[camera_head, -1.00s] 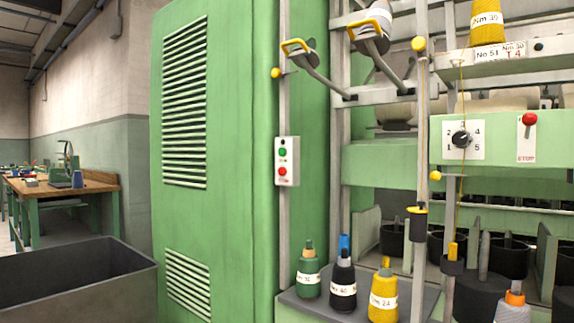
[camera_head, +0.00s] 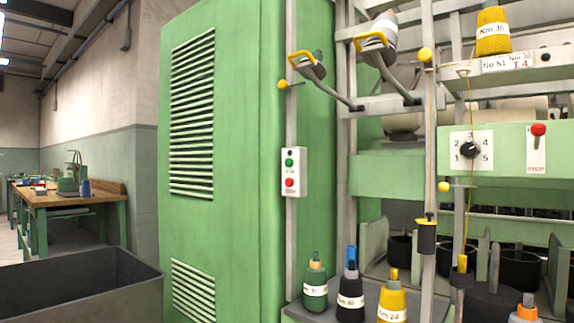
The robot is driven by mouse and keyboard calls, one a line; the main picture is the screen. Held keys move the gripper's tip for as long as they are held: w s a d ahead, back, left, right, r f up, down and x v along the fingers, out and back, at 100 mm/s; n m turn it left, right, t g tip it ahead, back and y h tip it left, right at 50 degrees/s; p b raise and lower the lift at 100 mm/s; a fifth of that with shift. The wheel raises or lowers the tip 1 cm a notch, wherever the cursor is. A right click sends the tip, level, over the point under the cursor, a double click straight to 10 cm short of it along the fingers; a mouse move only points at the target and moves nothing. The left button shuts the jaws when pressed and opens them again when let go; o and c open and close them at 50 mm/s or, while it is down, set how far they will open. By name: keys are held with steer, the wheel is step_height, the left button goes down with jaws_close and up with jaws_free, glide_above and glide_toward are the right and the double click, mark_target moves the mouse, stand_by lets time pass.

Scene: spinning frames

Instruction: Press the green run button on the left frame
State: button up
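The green run button (camera_head: 289,163) is the upper button on a small white switch box (camera_head: 294,172). A red button (camera_head: 289,183) sits below it. The box is fixed to a grey upright post (camera_head: 291,235) beside a large green cabinet (camera_head: 235,120). My gripper and arm do not show in this view. Nothing covers the green button.
A shelf with yarn cones, one green (camera_head: 315,287), one dark (camera_head: 350,290) and one yellow (camera_head: 392,296), stands below and right of the box. A dark bin (camera_head: 80,285) is at the lower left. A workbench (camera_head: 70,199) stands behind it. Frame machinery with a dial (camera_head: 470,150) fills the right.

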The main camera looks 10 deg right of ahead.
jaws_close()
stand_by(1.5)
